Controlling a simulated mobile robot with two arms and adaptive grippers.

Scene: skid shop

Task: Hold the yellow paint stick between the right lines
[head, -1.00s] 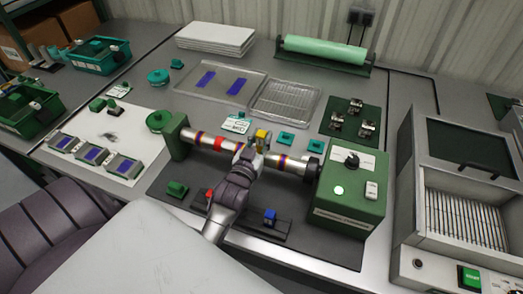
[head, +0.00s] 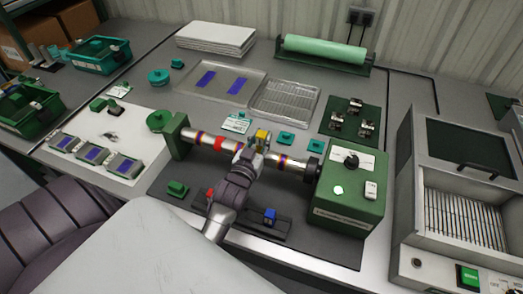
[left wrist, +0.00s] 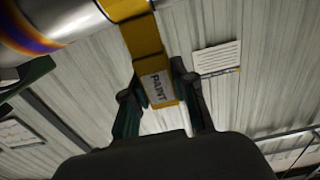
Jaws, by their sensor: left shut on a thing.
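A bare metal tube (head: 270,158) lies across the green lathe-like machine, with a red band (head: 219,145) and purple-orange bands on both sides. My left gripper (head: 250,153) is shut on the yellow paint stick (head: 262,136), over the tube right of the red band. In the left wrist view the stick (left wrist: 148,45), labelled PAINT, sits between the fingers (left wrist: 158,70). Its far end meets a yellow area at the tube (left wrist: 75,12); I cannot tell stick tip from painted band there. The guide lines are hidden or too small to tell. My right gripper is not in view.
The green drive box (head: 350,190) with a knob and lit lamp stands right of the tube. A rail in front carries a red block (head: 210,194) and a blue block (head: 270,216). A wire-rack tray (head: 284,103) lies behind. A grey oven-like machine (head: 465,200) is at right.

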